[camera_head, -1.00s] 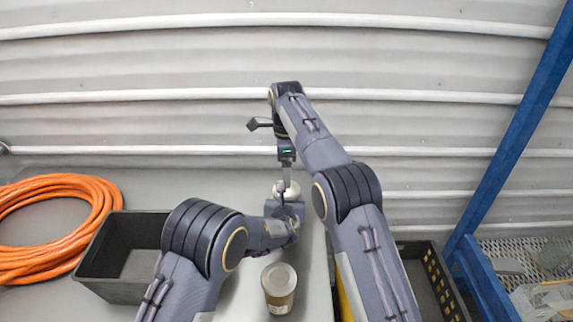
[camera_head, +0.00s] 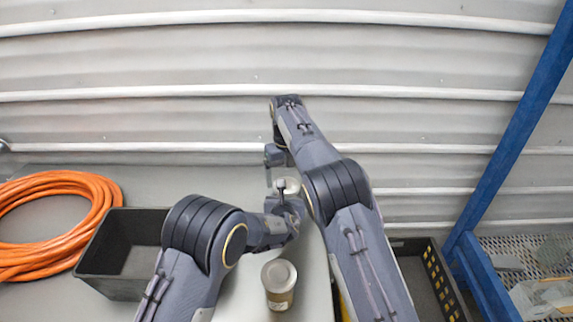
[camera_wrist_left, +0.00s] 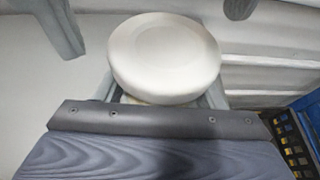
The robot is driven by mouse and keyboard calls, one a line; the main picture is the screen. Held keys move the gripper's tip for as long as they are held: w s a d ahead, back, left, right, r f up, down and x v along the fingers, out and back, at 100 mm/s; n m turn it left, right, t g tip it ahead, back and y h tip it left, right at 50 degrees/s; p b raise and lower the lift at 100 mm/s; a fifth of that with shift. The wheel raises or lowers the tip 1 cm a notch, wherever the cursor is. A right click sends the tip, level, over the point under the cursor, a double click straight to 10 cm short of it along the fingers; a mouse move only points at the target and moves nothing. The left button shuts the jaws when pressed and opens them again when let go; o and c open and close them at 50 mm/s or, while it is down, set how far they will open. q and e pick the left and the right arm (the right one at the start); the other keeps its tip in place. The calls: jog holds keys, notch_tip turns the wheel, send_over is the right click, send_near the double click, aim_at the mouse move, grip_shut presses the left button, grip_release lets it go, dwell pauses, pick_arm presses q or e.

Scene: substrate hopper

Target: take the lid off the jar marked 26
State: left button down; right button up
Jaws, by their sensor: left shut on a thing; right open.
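The jar's pale round lid (camera_wrist_left: 165,55) fills the middle of the left wrist view, with only a thin strip of the jar (camera_wrist_left: 150,99) below it. In the head view the lid (camera_head: 288,186) shows small at the table's far end. My left gripper (camera_head: 284,204) is shut on this jar, with its fingers at both sides below the lid. My right gripper (camera_head: 275,170) is open at the lid; parts of it show at both upper sides of the left wrist view. Its far finger is mostly hidden in the head view.
A second lidded jar (camera_head: 280,284) stands near the table's front, right of my left forearm. A black bin (camera_head: 118,283) and an orange hose coil (camera_head: 50,238) lie at the left. A dark crate (camera_head: 436,282) and blue post (camera_head: 500,165) are at the right. Corrugated wall stands behind.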

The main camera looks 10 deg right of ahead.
jog(key=shift+f, duration=1.65)
jog(key=c, duration=1)
jog(key=n, duration=0.3)
jog(key=o, duration=1)
jog(key=shift+o, duration=0.4)
